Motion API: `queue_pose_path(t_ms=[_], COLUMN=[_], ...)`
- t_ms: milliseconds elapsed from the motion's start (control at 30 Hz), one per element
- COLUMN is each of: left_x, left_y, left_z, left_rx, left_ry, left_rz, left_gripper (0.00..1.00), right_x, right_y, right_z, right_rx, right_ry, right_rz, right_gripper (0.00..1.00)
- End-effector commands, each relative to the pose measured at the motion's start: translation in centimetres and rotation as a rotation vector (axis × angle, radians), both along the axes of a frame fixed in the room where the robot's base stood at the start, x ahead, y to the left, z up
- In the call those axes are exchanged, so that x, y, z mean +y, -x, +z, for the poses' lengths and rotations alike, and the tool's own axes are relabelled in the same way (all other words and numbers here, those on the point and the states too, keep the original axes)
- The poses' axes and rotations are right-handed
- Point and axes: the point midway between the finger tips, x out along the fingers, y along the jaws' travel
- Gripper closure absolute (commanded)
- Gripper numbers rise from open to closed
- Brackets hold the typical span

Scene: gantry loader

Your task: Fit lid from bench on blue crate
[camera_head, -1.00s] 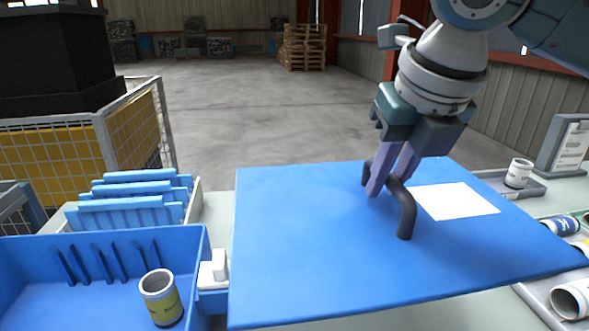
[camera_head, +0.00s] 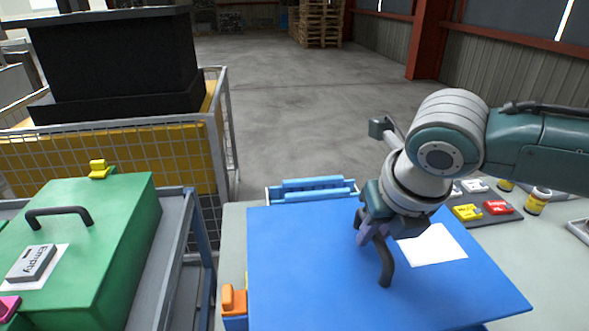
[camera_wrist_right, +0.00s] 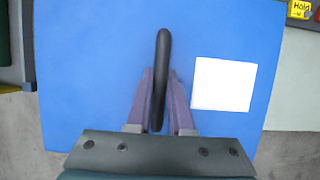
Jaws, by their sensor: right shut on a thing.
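The blue lid (camera_head: 310,260) is a flat panel with a black bar handle (camera_head: 386,268) and a white label. It spans the lower middle of the head view and fills most of the wrist view (camera_wrist_right: 100,60). My right gripper (camera_head: 370,232) is shut on the handle; in the wrist view its purple fingers flank the handle (camera_wrist_right: 163,60). A small blue piece (camera_head: 235,323) with an orange clip (camera_head: 234,299) shows at the lid's left edge. It may be part of the blue crate, which is otherwise hidden. I cannot tell whether the lid touches anything below. My left gripper is not in view.
A green lidded box (camera_head: 110,240) with an "Empty" tag stands on a grey cart at left. Blue dividers (camera_head: 312,188) sit behind the lid. Yellow and red tags (camera_head: 467,212) and a can (camera_head: 538,200) are on the bench at right. A mesh cage (camera_head: 110,160) stands behind.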

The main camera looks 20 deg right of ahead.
Motion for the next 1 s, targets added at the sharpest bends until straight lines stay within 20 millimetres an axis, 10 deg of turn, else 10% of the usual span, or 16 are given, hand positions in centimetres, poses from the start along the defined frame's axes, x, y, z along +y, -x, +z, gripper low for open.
queue_pose_path(t_ms=[1000], left_x=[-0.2], left_y=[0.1], left_z=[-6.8], left_rx=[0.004], left_ry=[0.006], left_rz=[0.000], left_gripper=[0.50], right_x=[0.0], right_y=[0.0], right_z=[-6.9], right_rx=[-0.003], right_ry=[0.002], right_rz=[0.003], right_gripper=[1.00])
